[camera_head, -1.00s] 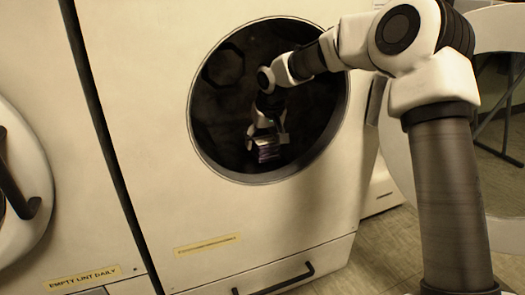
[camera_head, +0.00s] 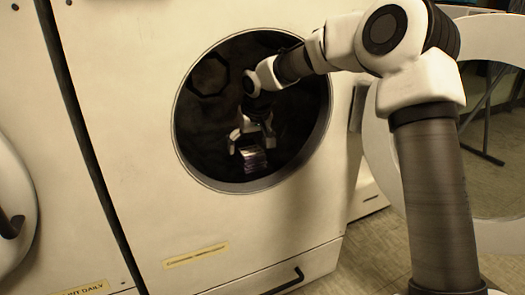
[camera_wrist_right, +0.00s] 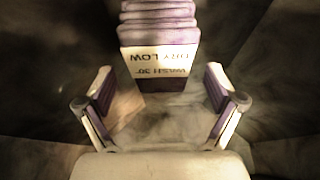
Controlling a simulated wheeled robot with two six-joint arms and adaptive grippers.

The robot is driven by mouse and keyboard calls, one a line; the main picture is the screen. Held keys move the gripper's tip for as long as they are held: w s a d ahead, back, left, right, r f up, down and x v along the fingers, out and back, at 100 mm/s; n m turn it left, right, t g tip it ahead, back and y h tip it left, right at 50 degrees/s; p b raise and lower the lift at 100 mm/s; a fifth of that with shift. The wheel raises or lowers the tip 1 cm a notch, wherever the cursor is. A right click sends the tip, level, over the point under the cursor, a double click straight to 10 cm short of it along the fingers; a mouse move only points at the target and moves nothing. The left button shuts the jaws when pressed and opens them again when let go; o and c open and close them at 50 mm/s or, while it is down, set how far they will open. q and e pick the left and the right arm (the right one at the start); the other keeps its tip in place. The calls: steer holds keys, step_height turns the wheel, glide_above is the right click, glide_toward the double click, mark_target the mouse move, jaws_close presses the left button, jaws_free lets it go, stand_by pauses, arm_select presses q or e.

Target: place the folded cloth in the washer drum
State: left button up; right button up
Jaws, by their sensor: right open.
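The folded cloth (camera_head: 253,160), striped purple and pale, lies low inside the washer drum (camera_head: 205,135). In the right wrist view the cloth (camera_wrist_right: 160,35) shows at the top, with an upside-down printed label across its near end. My right gripper (camera_head: 251,138) is inside the drum, just above the cloth in the head view. The cloth lies just beyond the fingertips. My left gripper is not in view.
The round drum opening (camera_head: 178,140) surrounds my right arm. The open washer door (camera_head: 480,235) stands at the right. A neighbouring machine (camera_head: 60,235) is at the left. A handle (camera_head: 285,283) sits low on the washer front. Bare floor (camera_head: 375,260) shows at the lower right.

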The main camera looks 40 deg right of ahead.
mark_target(248, 147)
steer(key=p+v, duration=0.1)
steer(key=v, duration=0.3)
steer(key=shift+w+p, duration=0.2)
steer(key=shift+p, duration=0.1)
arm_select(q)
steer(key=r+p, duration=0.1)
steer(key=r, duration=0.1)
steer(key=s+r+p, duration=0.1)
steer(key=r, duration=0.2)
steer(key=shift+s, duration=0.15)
arm_select(e)
steer(key=s+a, duration=0.1)
steer(key=s, duration=0.3)
steer(key=s+a, duration=0.1)
steer(key=s, duration=0.2)
steer(key=s+a+f, duration=0.1)
steer(key=s, duration=0.3)
steer(key=shift+s, duration=0.4)
